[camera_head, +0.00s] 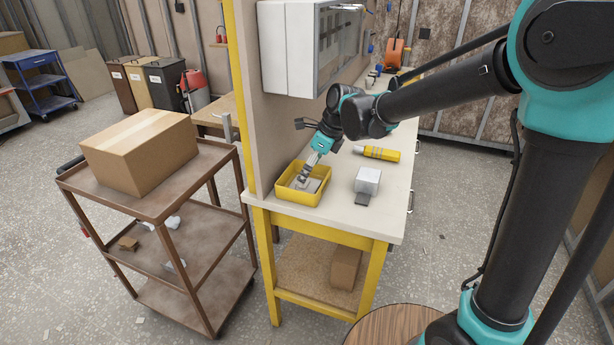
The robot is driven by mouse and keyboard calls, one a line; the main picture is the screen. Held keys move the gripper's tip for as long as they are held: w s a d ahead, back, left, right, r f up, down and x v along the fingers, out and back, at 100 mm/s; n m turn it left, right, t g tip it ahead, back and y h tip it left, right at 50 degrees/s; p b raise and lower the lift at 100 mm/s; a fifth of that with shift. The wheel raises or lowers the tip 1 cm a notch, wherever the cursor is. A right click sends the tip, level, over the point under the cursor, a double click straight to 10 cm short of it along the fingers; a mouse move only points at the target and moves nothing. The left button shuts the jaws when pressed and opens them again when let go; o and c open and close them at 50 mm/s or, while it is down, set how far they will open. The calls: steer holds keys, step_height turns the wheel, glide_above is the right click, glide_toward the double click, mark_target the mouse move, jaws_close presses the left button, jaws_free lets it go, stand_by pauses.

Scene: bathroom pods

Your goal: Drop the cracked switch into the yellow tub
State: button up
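The yellow tub (287,194) stands on the left front part of the pale workbench, next to the upright panel. My gripper (303,180) points down into the tub, with its fingertips inside or just above the rim. A pale grey piece (313,186) shows in the tub beside the fingertips; I cannot tell if it is the cracked switch or whether the gripper touches it. The fingers are too small here to show whether they are open or shut. A white and grey box-like thing (368,180) sits on the bench right of the tub.
A yellow tube-like item (382,154) lies farther back on the bench. A small dark flat piece (362,199) lies before the white box. A brown cart (203,172) with a cardboard box (140,152) stands left. A white cabinet (290,50) hangs above the tub.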

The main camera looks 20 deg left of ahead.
mark_target(373, 175)
steer(key=v, duration=0.6)
steer(key=shift+r, duration=0.15)
steer(key=w+d+f+n+t, duration=0.1)
steer(key=d+n, duration=0.1)
steer(key=d, duration=0.3)
steer(key=w+d+f+n+t, duration=0.1)
steer(key=w+d+n, duration=0.1)
steer(key=d, duration=0.4)
steer(key=w+d+f+n+t+h, duration=0.1)
steer(key=d+f+n, duration=0.1)
steer(key=d, duration=0.4)
steer(key=shift+w+d+n, duration=0.1)
steer(key=shift+w+n, duration=0.15)
steer(key=shift+n, duration=0.45)
steer(key=s+d+f+n+t+h, duration=0.25)
steer(key=d+n, duration=0.35)
steer(key=d, duration=0.5)
steer(key=s+d+f+n+t+h, duration=0.1)
steer(key=s+d+f+n, duration=0.3)
steer(key=d, duration=0.6)
steer(key=s+f+n+g, duration=0.1)
steer(key=s+f, duration=0.4)
steer(key=s, duration=0.5)
steer(key=shift+f+g, duration=0.35)
steer(key=shift+g, duration=0.5)
